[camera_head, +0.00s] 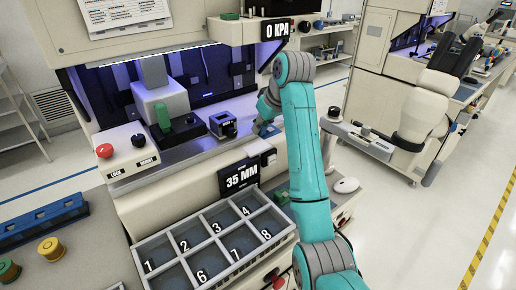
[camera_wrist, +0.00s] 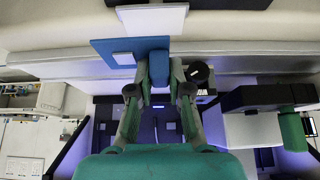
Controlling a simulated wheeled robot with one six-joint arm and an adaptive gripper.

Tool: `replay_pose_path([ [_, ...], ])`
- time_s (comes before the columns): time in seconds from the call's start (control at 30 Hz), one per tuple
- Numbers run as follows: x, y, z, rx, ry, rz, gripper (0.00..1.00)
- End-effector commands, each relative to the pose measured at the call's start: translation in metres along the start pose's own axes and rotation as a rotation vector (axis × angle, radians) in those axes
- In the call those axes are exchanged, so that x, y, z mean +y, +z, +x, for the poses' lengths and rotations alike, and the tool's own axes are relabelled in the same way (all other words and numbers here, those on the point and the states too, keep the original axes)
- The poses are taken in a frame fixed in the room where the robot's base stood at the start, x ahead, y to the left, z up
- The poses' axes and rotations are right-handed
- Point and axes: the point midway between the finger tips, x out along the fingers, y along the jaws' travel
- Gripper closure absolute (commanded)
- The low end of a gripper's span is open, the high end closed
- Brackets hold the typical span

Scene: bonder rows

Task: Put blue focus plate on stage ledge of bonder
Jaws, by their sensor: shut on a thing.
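The blue focus plate (camera_wrist: 103,47) shows in the wrist view as a flat blue sheet with a pale square on it. A blue block-like part (camera_wrist: 159,66) sits between the fingertips of my gripper (camera_wrist: 160,76), which is shut on it. In the head view my gripper (camera_head: 266,108) is low over the right end of the bonder's (camera_head: 165,205) front ledge (camera_head: 200,147), with a bit of blue plate (camera_head: 268,131) below it. I cannot tell whether the plate touches the ledge. My arm hides part of this area.
A "35 MM" sign (camera_head: 239,178) and numbered grey tray (camera_head: 172,237) lie in front. A "0 KPA" display (camera_head: 277,30) hangs above.

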Motion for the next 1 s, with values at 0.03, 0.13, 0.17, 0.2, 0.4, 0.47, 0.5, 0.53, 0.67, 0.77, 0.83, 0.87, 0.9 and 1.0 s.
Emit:
replay_pose_path([
  [0.03, -0.004, -0.013, -0.005, 0.001, 0.0, -0.002, 1.0],
  [0.13, -0.011, -0.03, -0.011, 0.002, -0.001, -0.001, 1.0],
  [0.17, -0.013, -0.033, -0.013, 0.001, -0.001, -0.001, 1.0],
  [0.2, -0.014, -0.036, -0.014, 0.001, -0.001, -0.001, 1.0],
  [0.4, -0.017, -0.037, -0.007, -0.001, -0.001, 0.001, 1.0],
  [0.47, -0.017, -0.033, 0.001, -0.002, -0.001, 0.002, 1.0],
  [0.5, -0.017, -0.029, 0.007, -0.002, -0.001, 0.002, 1.0],
  [0.53, -0.017, -0.026, 0.012, -0.003, -0.001, 0.002, 1.0],
  [0.67, -0.017, -0.015, 0.031, -0.002, -0.001, 0.002, 1.0],
  [0.77, -0.016, -0.011, 0.038, 0.0, 0.0, 0.001, 1.0],
  [0.83, -0.016, -0.009, 0.043, 0.001, 0.0, 0.001, 1.0],
  [0.87, -0.016, -0.007, 0.045, 0.0, 0.0, 0.001, 1.0],
  [0.9, -0.016, -0.005, 0.05, -0.001, -0.001, 0.001, 1.0],
  [1.0, -0.016, 0.002, 0.061, -0.001, -0.001, 0.001, 1.0],
])
